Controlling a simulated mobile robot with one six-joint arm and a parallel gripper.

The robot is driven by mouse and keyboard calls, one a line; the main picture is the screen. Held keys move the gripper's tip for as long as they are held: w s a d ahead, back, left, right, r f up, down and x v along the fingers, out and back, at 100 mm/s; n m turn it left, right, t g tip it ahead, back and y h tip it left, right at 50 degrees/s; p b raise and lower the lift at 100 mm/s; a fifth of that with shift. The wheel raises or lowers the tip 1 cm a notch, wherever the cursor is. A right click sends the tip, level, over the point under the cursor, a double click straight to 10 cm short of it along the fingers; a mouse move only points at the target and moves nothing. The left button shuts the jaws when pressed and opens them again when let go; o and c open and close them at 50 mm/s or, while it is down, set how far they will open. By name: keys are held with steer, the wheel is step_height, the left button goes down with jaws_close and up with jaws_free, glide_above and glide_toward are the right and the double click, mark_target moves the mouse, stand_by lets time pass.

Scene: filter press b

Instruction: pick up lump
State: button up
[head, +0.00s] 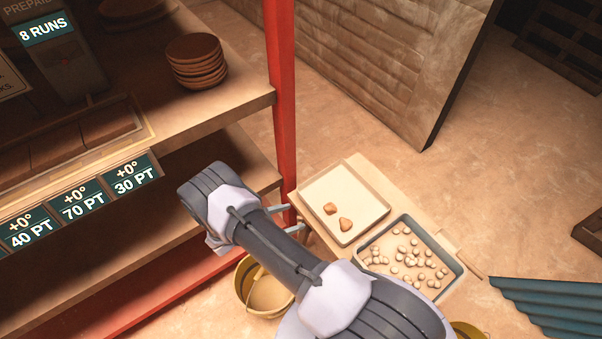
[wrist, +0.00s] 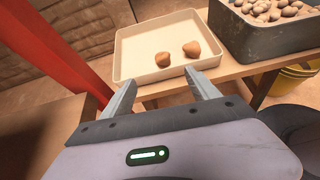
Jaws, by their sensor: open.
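Two orange-brown lumps lie apart in a shallow cream tray (head: 368,195). One lump (head: 330,208) is at the left and the other lump (head: 346,224) is nearer the front edge. In the wrist view the tray (wrist: 130,62) shows ahead of my jaws, with one lump (wrist: 162,59) and another lump (wrist: 191,49) to its right. My gripper (wrist: 160,90) is open and empty, its two fingers pointing at the tray's near edge. In the head view my gripper (head: 290,217) is partly hidden behind my arm, left of the tray.
A grey bin (head: 462,268) of several pale round pieces stands right of the tray on a wooden bench (head: 305,222). A red post (head: 282,100) and shelves (head: 215,105) stand left. A yellow bucket (head: 243,290) is below. Open floor lies behind the bench.

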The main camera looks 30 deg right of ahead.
steer(key=b, duration=0.3)
glide_toward(327, 209)
steer(key=shift+n, duration=0.3)
steer(key=x, duration=0.4)
steer(key=shift+w+f, duration=0.25)
steer(key=shift+f, duration=0.05)
steer(key=x, duration=0.2)
steer(key=b+x, duration=0.1)
steer(key=x, duration=0.2)
steer(key=shift+s+d+b, duration=0.2)
steer(key=shift+d+b, duration=0.1)
steer(key=shift+w+d+f, duration=0.1)
steer(key=shift+d, duration=0.25)
jaws_close()
